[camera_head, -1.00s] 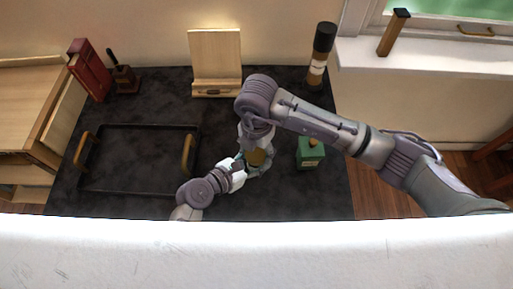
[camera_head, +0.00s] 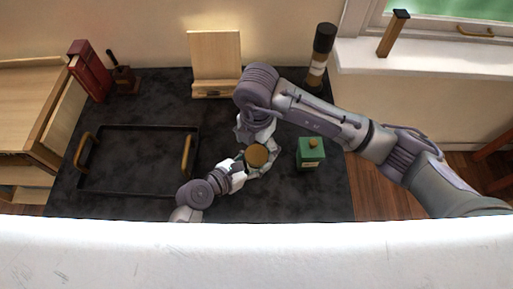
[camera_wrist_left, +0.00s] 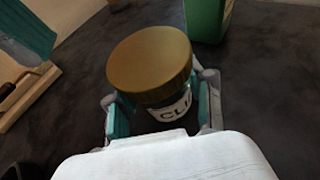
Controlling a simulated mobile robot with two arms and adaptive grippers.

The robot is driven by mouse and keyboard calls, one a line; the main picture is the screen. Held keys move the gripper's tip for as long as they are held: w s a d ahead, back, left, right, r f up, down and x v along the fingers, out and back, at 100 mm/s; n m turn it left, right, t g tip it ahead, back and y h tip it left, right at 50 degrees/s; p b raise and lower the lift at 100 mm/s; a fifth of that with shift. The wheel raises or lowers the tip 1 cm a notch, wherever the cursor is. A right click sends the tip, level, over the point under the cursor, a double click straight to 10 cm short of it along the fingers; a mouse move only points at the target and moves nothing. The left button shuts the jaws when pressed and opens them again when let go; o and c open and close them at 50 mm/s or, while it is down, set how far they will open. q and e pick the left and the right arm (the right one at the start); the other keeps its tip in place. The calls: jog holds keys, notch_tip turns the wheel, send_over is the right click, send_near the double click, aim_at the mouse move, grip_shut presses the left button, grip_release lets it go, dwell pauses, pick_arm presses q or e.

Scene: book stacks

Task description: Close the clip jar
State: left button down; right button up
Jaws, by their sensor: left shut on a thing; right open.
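The clip jar (camera_head: 256,156) stands on the dark table, its round brown-gold lid covering the top. In the left wrist view the jar (camera_wrist_left: 150,65) shows a white label reading "CLI". The lid looks roughly level; whether a clip is fastened cannot be seen. My left gripper (camera_head: 246,166) is shut on the jar's body below the lid; its teal-padded fingers (camera_wrist_left: 160,115) flank the jar. My right gripper (camera_head: 243,135) is just behind the jar, apart from the lid. A teal part of it shows at the left wrist view's upper left (camera_wrist_left: 28,30).
A green box-like container with a knob (camera_head: 311,152) stands right of the jar. A black tray with wooden handles (camera_head: 135,191) lies left. A wooden stand (camera_head: 215,60), a dark-topped cylinder (camera_head: 320,55) and red books (camera_head: 88,70) stand at the back.

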jog(key=shift+r, duration=0.75)
jog(key=shift+c, duration=0.4)
jog(key=n, duration=0.5)
jog(key=shift+r, duration=0.35)
jog(key=n, duration=0.5)
jog(key=r+n, duration=0.1)
jog(key=n, duration=0.8)
jog(key=shift+r, duration=0.4)
jog(key=n, duration=0.6)
jog(key=shift+r, duration=0.35)
